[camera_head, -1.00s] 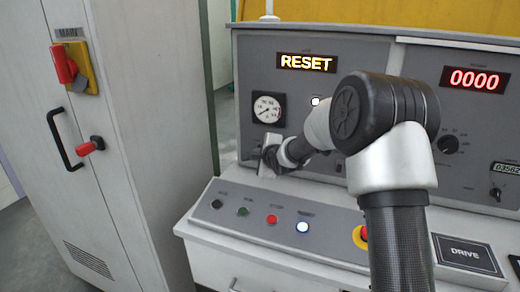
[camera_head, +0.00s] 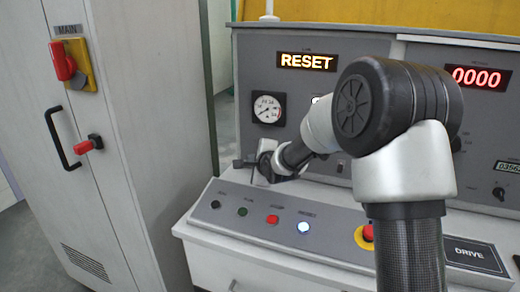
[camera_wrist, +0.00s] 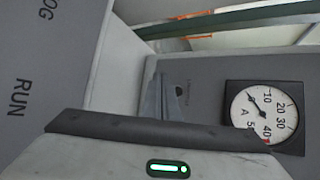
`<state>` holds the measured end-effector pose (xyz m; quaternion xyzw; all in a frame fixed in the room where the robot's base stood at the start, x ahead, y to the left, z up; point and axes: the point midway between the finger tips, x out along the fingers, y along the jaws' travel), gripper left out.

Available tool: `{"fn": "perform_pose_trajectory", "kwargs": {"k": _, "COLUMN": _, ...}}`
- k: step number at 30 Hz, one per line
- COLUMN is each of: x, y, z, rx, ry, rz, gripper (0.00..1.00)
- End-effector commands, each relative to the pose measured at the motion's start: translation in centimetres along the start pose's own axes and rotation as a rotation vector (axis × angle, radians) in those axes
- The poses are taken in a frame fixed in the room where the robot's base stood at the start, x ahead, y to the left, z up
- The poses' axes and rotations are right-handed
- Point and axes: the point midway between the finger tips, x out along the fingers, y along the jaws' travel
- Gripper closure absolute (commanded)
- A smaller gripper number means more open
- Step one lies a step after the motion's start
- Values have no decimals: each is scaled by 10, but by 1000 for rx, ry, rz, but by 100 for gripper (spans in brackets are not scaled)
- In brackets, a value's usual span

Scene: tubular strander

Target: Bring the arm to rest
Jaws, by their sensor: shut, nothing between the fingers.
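My arm (camera_head: 420,165) reaches up from the lower right of the head view and bends left across the control desk. My gripper (camera_head: 250,170) is small there, low in front of the upright panel below the round gauge, above the desk's back part. In the wrist view my gripper (camera_wrist: 165,98) is shut and empty, beside the grey panel. I cannot tell whether it touches anything. The arm's elbow hides part of the panel between the two displays.
The desk has a row of buttons with a lit blue-white one (camera_head: 303,227), and a red mushroom button (camera_head: 367,232) close beside my arm. The display reads RESET (camera_head: 307,61). A round gauge (camera_head: 268,108) is above my gripper. A grey cabinet (camera_head: 150,130) stands left.

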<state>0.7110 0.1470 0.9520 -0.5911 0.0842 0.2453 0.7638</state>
Motion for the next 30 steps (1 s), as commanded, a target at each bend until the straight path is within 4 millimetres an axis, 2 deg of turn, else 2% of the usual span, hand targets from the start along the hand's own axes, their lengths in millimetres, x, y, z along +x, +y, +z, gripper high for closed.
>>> {"fn": "perform_pose_trajectory", "kwargs": {"k": 5, "x": -3, "y": -2, "z": 0, "rx": -16, "ry": 4, "rz": 2, "gripper": 100}}
{"fn": "perform_pose_trajectory", "kwargs": {"k": 8, "x": -22, "y": -10, "z": -2, "rx": -104, "ry": 27, "rz": 23, "gripper": 100}}
{"fn": "perform_pose_trajectory", "kwargs": {"k": 10, "x": -48, "y": -18, "z": -5, "rx": -223, "ry": 56, "rz": 57, "gripper": 100}}
{"fn": "perform_pose_trajectory", "kwargs": {"k": 13, "x": -102, "y": -25, "z": -14, "rx": -444, "ry": 106, "rz": 138, "gripper": 100}}
{"fn": "perform_pose_trajectory", "kwargs": {"k": 17, "x": -182, "y": -20, "z": -28, "rx": -738, "ry": 143, "rz": 276, "gripper": 100}}
{"fn": "perform_pose_trajectory", "kwargs": {"k": 21, "x": -270, "y": 1, "z": -40, "rx": -1019, "ry": 127, "rz": 432, "gripper": 100}}
{"fn": "perform_pose_trajectory", "kwargs": {"k": 24, "x": -323, "y": 23, "z": -45, "rx": -1180, "ry": 81, "rz": 529, "gripper": 100}}
{"fn": "perform_pose_trajectory", "kwargs": {"k": 27, "x": -363, "y": 45, "z": -47, "rx": -1302, "ry": 22, "rz": 600, "gripper": 100}}
{"fn": "perform_pose_trajectory", "kwargs": {"k": 30, "x": -395, "y": 65, "z": -47, "rx": -1398, "ry": -39, "rz": 651, "gripper": 100}}
